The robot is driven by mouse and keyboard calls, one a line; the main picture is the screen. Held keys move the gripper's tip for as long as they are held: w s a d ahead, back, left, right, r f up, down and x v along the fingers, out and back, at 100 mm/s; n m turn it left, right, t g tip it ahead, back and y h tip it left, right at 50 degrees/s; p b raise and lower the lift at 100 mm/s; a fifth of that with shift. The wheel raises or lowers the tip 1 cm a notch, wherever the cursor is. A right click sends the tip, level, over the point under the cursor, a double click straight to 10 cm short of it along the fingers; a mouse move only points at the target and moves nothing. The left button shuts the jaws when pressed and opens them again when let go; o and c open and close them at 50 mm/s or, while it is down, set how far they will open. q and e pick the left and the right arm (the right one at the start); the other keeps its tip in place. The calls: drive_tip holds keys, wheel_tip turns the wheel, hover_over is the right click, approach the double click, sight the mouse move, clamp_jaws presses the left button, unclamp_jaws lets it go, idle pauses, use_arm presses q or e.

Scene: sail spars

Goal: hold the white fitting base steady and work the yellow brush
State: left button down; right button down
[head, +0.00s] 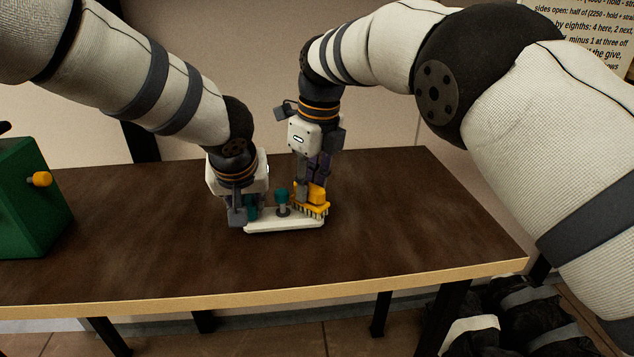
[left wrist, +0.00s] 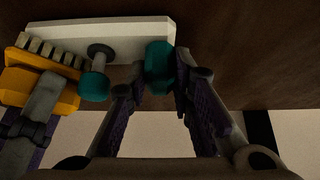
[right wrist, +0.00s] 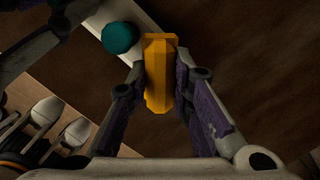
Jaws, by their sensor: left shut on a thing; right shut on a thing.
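The white fitting base (head: 285,226) is a flat strip lying on the dark table, with teal-topped posts. My left gripper (head: 246,214) is at its left end, shut on a teal post (left wrist: 160,68). A second teal post (head: 282,195) stands free between the grippers; it also shows in the right wrist view (right wrist: 119,38). The yellow brush (head: 314,195) is over the right end of the base, bristles down. My right gripper (right wrist: 160,85) is shut on the brush's yellow handle. Whether every bristle touches the base is unclear.
A green box (head: 28,200) with a yellow knob (head: 40,179) stands at the table's left. The dark brown tabletop (head: 420,220) is clear around the base, to its pale front edge (head: 400,283). A poster (head: 590,30) with text hangs at the upper right.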

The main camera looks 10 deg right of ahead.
idle(0.3)
drive_tip(key=shift+d+f, duration=0.15)
drive_tip(key=shift+d, duration=0.85)
drive_tip(key=shift+a, duration=1.1)
drive_tip(key=shift+d, duration=1.1)
